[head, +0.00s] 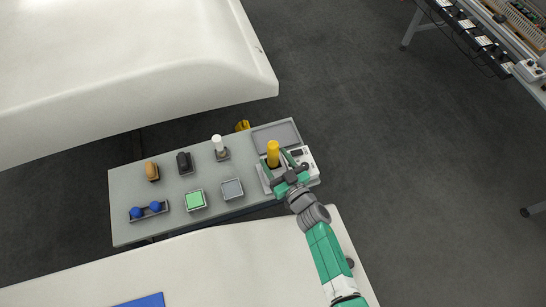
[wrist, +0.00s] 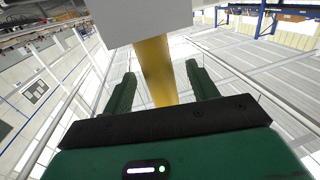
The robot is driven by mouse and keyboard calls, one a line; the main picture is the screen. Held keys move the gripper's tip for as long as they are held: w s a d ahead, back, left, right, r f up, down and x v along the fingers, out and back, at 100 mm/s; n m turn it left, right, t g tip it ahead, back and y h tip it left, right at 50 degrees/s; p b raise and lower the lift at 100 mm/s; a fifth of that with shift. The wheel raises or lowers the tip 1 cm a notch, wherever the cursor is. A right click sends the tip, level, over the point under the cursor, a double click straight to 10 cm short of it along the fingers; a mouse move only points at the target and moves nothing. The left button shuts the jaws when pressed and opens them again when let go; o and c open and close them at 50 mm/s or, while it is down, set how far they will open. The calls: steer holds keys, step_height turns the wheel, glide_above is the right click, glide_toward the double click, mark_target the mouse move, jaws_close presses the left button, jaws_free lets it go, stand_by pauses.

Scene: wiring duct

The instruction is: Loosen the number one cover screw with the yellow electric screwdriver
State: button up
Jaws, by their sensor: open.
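The yellow electric screwdriver (head: 273,152) stands upright in its holder at the right end of the grey tool table. My gripper (head: 283,174) is at the screwdriver, with its fingers around either side of it. In the wrist view the yellow body (wrist: 156,68) lies between the two green fingers (wrist: 163,92), with a gap visible beside each finger. The jaws are open. A light grey block hides one end of the screwdriver in the wrist view. The number one cover screw cannot be made out in these frames.
The grey table (head: 125,190) also holds an orange-handled tool (head: 152,171), a black tool (head: 184,162), a white-topped tool (head: 218,146), a green box (head: 195,200), a grey box (head: 232,189) and blue balls (head: 155,207). Large white surfaces border it. Dark floor lies right.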

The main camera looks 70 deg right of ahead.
steer(key=x, duration=0.4)
steer(key=shift+d+b, duration=0.2)
steer(key=shift+b, duration=0.1)
steer(key=shift+r, duration=0.1)
jaws_close()
steer(key=shift+r, duration=0.1)
step_height(320, 180, up, 18)
steer(key=p, duration=1.1)
steer(key=shift+p, duration=0.3)
